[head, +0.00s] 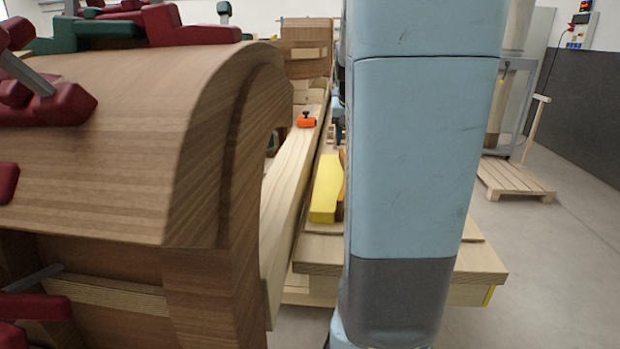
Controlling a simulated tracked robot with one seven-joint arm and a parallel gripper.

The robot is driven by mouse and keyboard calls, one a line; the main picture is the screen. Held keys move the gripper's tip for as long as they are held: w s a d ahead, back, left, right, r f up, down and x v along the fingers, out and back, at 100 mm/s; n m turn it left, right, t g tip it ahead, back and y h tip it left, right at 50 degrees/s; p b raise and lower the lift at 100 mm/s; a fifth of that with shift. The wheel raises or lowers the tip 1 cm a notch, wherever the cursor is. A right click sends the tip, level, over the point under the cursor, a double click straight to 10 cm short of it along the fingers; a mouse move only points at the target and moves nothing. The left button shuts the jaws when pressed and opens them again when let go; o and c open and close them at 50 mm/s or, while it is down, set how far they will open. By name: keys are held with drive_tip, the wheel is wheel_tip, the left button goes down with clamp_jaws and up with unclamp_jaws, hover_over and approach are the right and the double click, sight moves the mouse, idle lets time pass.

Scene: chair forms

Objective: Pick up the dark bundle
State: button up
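I cannot make out a dark bundle in the head view. Part of the bench and whatever lies behind the large blue-grey arm link is hidden. That link, which appears to be mine, stands upright right of centre and fills the full height of the picture. My gripper does not show, so its place and what it holds cannot be seen.
A large curved wooden form (120,140) with dark red clamps (62,105) fills the left. A bench (325,255) behind it bears a yellow block (326,188) and a small orange thing (305,121). A pallet (515,180) lies right; the floor (560,275) in front is clear.

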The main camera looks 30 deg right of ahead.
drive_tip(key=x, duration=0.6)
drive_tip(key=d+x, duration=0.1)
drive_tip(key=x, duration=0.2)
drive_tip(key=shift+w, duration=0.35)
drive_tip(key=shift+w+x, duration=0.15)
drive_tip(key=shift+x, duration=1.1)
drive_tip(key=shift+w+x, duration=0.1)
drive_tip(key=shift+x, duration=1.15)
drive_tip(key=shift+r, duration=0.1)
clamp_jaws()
